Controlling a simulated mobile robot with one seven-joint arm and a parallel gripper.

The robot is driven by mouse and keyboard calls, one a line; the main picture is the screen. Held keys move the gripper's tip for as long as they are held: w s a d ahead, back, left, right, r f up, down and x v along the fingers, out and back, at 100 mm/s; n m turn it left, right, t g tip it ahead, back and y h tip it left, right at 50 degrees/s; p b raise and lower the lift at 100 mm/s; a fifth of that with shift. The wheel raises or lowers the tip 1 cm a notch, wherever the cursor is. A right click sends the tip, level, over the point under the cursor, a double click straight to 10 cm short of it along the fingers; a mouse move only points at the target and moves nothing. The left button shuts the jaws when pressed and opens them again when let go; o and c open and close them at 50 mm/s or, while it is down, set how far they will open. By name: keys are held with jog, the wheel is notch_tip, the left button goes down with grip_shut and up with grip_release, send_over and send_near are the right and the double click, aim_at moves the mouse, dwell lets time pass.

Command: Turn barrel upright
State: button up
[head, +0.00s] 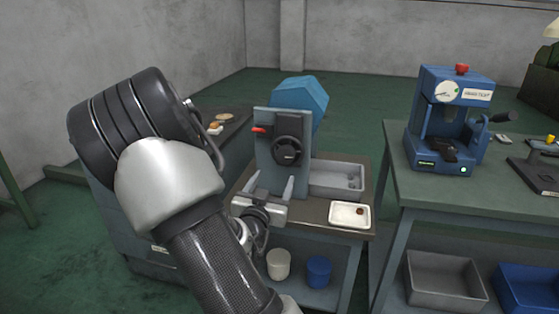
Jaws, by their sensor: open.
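The blue faceted barrel (304,94) is mounted behind a grey upright plate (268,176) on the small bench. It looks tilted, with its top leaning to the right; its mouth does not show clearly and its lower part is hidden by the plate. A black handwheel (287,151) is on the plate's front, and a red-tipped lever (259,130) sticks out at the upper left. My gripper (271,182) is open and empty, in front of the plate and below the handwheel in the picture. Its two fingers are apart, pointing towards the plate; contact cannot be told.
A grey tray (337,192) and a white tray (350,226) with a small brown item lie right of the plate. A white bucket (278,266) and a blue bucket (318,272) stand below. A blue press (450,122) is on the right bench. My arm hides the left.

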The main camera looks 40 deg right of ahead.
aim_at(285, 156)
jog(key=b+x, duration=0.1)
jog(key=x, duration=1.5)
jog(key=shift+b, duration=0.4)
jog(key=shift+a, duration=0.1)
jog(key=c, duration=1)
jog(key=shift+c, duration=0.2)
